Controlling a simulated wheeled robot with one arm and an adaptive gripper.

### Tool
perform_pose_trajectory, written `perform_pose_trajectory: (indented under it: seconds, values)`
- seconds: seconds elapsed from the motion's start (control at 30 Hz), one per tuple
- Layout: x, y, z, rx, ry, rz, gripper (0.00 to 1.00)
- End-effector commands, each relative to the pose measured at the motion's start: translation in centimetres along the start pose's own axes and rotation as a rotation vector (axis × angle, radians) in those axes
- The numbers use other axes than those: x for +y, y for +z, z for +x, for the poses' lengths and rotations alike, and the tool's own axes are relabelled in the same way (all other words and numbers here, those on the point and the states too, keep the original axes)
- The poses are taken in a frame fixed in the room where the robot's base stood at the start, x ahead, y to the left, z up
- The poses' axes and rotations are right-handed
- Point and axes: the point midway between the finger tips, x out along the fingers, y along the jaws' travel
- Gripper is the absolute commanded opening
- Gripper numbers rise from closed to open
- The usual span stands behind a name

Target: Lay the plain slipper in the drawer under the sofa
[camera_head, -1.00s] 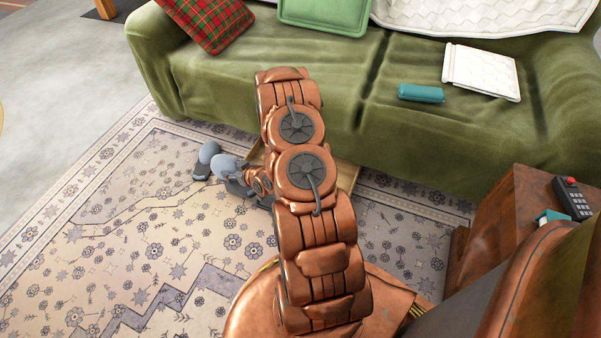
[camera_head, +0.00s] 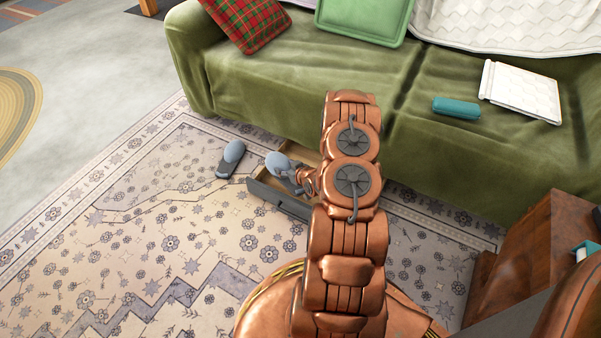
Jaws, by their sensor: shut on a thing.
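My gripper (camera_head: 288,172) is shut on a grey-blue slipper (camera_head: 276,161) and holds it over the open drawer (camera_head: 281,200) under the green sofa. The drawer has a dark grey front and a pale wooden inside, and my arm hides its right part. How far the held slipper is above the drawer floor is hard to tell. A second grey-blue slipper (camera_head: 231,156) with a dark sole lies on the rug just left of the drawer. The slippers are too small here to tell which is plain.
The green sofa (camera_head: 250,85) stands behind the drawer, with cushions, a teal case (camera_head: 456,107) and a white book-like thing (camera_head: 522,90) on it. A wooden cabinet (camera_head: 530,250) stands at the right. The patterned rug (camera_head: 130,230) is clear at the left.

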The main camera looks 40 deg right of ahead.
Motion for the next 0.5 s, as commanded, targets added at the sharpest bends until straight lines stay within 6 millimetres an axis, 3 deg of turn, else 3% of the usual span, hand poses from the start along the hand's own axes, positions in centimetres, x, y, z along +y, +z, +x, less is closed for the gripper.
perform_pose_trajectory:
  seconds: [0.1, 0.47, 0.5]
  values:
    - [2.6, -0.4, 1.1, 0.006, 0.005, -0.004, 0.20]
    - [9.3, -1.7, 3.6, 0.002, 0.005, -0.004, 0.20]
    - [8.8, -0.3, 4.2, -0.002, 0.000, 0.001, 0.20]
